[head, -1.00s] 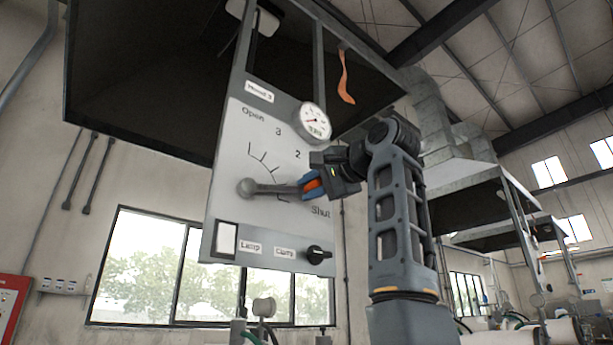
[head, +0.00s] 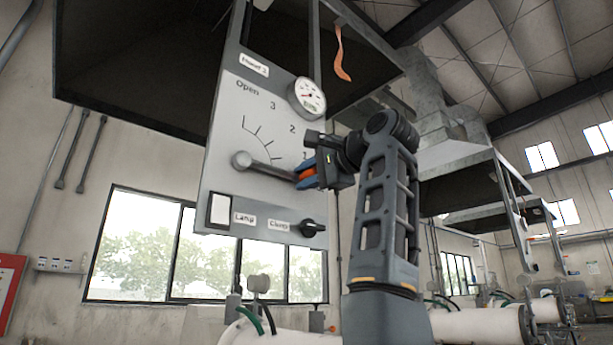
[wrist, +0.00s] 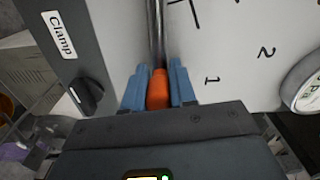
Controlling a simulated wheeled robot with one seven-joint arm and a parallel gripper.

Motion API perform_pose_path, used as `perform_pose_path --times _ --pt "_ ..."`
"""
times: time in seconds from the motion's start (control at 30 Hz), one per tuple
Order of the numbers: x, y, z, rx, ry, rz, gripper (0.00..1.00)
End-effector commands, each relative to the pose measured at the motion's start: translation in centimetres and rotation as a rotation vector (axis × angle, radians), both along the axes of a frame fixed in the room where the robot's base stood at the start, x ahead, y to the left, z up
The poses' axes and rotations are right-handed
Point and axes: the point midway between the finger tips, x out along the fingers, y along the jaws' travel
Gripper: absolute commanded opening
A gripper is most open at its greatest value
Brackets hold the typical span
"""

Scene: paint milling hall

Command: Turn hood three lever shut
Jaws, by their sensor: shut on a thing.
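The hood panel (head: 225,110) is pale grey, with a scale from Open at upper left through 3, 2 and 1. Its top label starts with Hood; the number is hard to read. The metal lever (head: 262,168) runs from its round pivot right and slightly down, below the 1 mark. My gripper (head: 306,175) is shut on the lever's orange grip (wrist: 157,88), with a blue finger on each side in the wrist view. The Shut word is hidden behind my gripper in the head view.
A round gauge (head: 308,96) sits on the panel's right edge. A black Clamp knob (head: 311,228) and a white Lamp switch (head: 220,211) are below the lever. An orange strip (head: 342,55) hangs under the dark hood (head: 140,60). White pipework (head: 290,338) runs below.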

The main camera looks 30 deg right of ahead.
Motion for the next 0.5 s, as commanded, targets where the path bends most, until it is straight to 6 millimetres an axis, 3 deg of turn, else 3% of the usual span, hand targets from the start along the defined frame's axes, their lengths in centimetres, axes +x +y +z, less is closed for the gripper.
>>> perform_pose_path --times 0.3,0.5 --pt "0.1 -0.09 -0.44 -0.001 0.009 0.0 0.52" --pt "0.05 -0.05 -0.34 -0.002 0.007 0.0 0.52"
